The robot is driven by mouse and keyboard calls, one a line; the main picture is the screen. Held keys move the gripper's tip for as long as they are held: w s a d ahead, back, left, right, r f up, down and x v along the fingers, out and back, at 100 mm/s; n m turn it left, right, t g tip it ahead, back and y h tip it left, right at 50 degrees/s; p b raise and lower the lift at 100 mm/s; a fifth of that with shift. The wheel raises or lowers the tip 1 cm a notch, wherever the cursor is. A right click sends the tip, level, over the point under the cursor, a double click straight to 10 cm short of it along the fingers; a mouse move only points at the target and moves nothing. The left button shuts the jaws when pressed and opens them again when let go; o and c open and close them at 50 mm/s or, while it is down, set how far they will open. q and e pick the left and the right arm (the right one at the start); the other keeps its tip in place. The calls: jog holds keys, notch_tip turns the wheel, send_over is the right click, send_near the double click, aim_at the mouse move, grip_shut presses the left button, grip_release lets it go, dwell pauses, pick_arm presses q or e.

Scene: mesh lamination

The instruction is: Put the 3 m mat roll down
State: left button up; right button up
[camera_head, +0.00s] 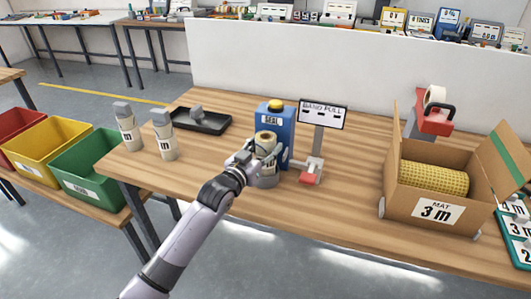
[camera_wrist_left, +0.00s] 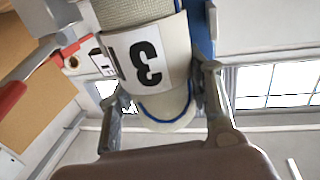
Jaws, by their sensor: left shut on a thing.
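My left gripper (camera_head: 264,160) is shut on a pale mat roll (camera_head: 265,141) with a tan top, held roughly upright in front of the blue SEAL machine (camera_head: 279,125). In the left wrist view the roll (camera_wrist_left: 150,50) sits between the two fingers (camera_wrist_left: 165,95). It has a white label with a large 3, a mesh surface and a blue edge line. I cannot tell whether its lower end touches the table (camera_head: 225,165). My right gripper is not in view.
A cardboard box (camera_head: 400,200) marked MAT 3 m holds a yellow roll (camera_head: 434,177). Coloured bins (camera_head: 88,170) stand lower left.

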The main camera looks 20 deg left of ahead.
pick_arm(q)
notch_tip(320, 180, down, 2)
jog(key=shift+f, duration=0.1)
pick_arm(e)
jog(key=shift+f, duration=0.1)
pick_arm(q)
jog(key=shift+f, duration=0.15)
jog(key=o, duration=1.3)
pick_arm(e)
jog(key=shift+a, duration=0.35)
pick_arm(q)
jog(key=shift+r, duration=0.3)
jog(key=v, duration=1.2)
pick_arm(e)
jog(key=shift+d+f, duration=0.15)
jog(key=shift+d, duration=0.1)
